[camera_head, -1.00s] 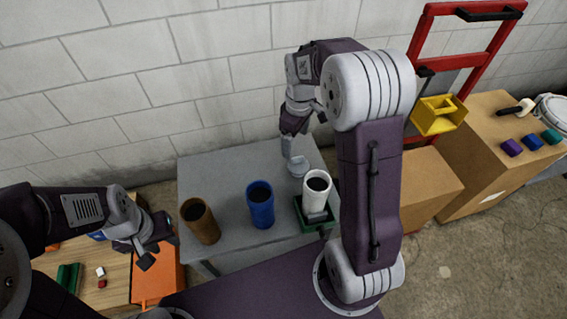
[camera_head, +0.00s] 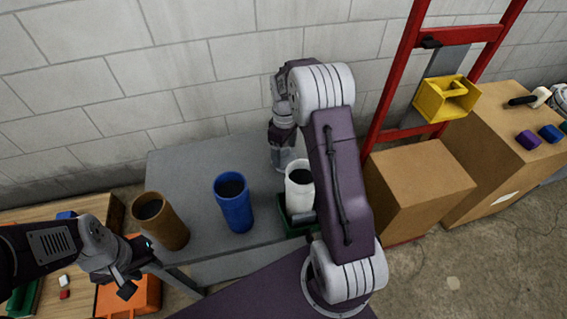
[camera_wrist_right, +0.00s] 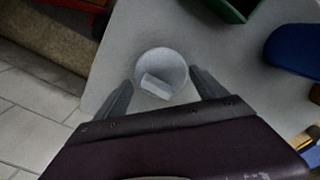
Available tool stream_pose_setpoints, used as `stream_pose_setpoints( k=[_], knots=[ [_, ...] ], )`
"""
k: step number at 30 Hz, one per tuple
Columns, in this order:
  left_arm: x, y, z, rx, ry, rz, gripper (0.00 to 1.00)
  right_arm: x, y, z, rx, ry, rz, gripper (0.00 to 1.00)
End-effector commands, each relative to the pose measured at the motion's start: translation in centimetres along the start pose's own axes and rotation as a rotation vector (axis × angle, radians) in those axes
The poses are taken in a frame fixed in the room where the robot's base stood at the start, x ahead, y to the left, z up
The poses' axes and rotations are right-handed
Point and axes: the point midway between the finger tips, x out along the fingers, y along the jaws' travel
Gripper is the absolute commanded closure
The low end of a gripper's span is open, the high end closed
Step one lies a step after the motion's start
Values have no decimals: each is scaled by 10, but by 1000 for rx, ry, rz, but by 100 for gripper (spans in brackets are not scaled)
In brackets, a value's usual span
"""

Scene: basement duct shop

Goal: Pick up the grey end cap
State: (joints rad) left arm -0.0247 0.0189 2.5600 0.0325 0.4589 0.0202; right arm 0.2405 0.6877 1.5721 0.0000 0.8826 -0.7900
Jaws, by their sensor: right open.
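The grey end cap (camera_wrist_right: 176,60) is a round, shallow disc with a raised bar across it. It lies on the grey table (camera_wrist_right: 225,65) near the table's edge. My right gripper (camera_wrist_right: 162,88) is open, its two fingers on either side of the cap's near part, with gaps visible. In the head view my right gripper (camera_head: 281,158) points down at the back of the table, behind the white tube (camera_head: 299,196); the cap is mostly hidden there. My left gripper (camera_head: 138,272) is open and empty above the orange bin (camera_head: 145,297).
A blue tube (camera_head: 235,208) and a brown tube (camera_head: 166,225) stand on the table left of the white tube, which stands in a green tray (camera_head: 284,212). Cardboard boxes (camera_head: 415,190) and a red hand truck (camera_head: 399,80) are to the right. A block wall is behind.

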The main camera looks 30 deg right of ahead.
Motion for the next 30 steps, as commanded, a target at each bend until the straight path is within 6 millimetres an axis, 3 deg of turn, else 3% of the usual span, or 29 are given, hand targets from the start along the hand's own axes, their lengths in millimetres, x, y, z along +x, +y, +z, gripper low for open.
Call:
stream_pose_setpoints(
  k=[2, 9, 16, 17, 21, 27, 30],
  knots=[
    [3, 0, 0, 0, 0, 0, 64, 4, 0, 0, 0, 0, 0, 18],
    [29, -1, 3, 0, 0, 0, 64, 47, -2, -2, 0, -1, -1, 18],
    [27, 0, 3, 0, 0, 0, 64, 50, -1, -2, 0, 1, 1, 18],
    [27, 0, 3, 0, 0, 0, 64, 50, -1, -2, 0, 1, 1, 21],
    [27, 0, 3, 0, 0, 0, 64, 50, -1, -2, 0, 1, 0, 60],
    [27, 0, 3, 0, 0, 0, 64, 49, -1, -2, 0, 1, 1, 63],
    [21, 0, 2, 0, 0, 0, 64, 38, -1, -2, 0, 2, 2, 63]
  ],
)
